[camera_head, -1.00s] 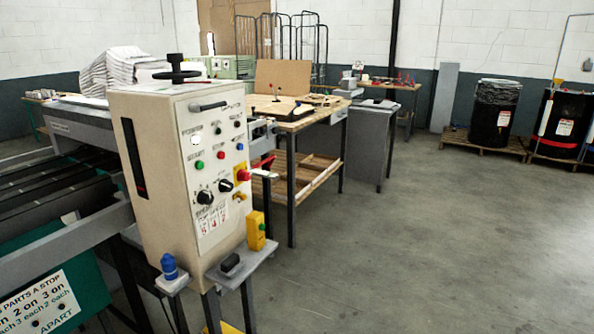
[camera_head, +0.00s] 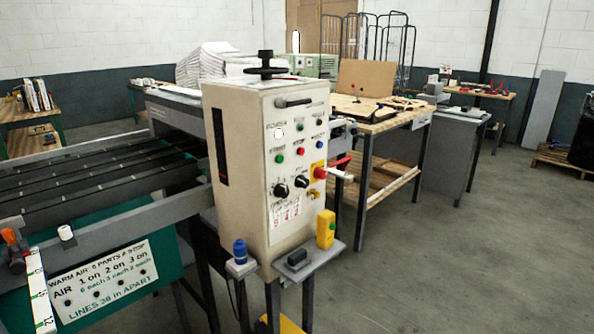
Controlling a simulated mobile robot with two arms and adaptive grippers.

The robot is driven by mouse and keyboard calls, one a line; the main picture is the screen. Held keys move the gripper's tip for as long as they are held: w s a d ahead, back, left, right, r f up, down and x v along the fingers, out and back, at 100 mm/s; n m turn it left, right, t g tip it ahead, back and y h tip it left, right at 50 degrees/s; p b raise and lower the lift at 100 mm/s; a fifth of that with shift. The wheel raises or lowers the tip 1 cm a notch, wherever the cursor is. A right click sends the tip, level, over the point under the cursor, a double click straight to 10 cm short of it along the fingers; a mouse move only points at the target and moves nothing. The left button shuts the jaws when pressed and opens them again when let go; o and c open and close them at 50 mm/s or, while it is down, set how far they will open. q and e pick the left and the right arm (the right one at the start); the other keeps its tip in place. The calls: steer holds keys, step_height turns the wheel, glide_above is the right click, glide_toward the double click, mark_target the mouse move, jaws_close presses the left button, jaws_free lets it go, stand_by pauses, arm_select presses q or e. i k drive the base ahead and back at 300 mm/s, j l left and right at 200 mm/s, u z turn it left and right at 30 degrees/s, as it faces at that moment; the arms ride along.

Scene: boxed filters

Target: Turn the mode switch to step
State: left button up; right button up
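The cream control cabinet (camera_head: 240,150) stands at the middle of the head view, its sloped panel facing right. Two black rotary knobs with pale pointers sit low on the panel, a left knob (camera_head: 281,190) and a right knob (camera_head: 302,181). Their labels are too small to read, so I cannot tell which is the mode switch or where it points. A red knob on a yellow plate (camera_head: 319,172) is to their right. Small green, red, black and blue buttons sit above. Neither of my grippers is in view.
A grey shelf (camera_head: 322,252) below the panel holds a yellow box (camera_head: 325,229) and a black block (camera_head: 297,258). A red-and-white lever (camera_head: 340,169) juts out right of the panel. A wooden workbench (camera_head: 375,116) stands behind. The floor (camera_head: 450,270) at right is clear.

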mark_target(301, 181)
steer(key=i+l+u, duration=0.1)
steer(key=l, duration=0.25)
steer(key=i+l+u, duration=0.1)
steer(key=i+l, duration=0.2)
steer(key=i+l+u, duration=0.1)
steer(key=l, duration=0.35)
steer(key=i+l+u, duration=0.1)
steer(key=i+l, duration=0.2)
steer(key=l, duration=0.1)
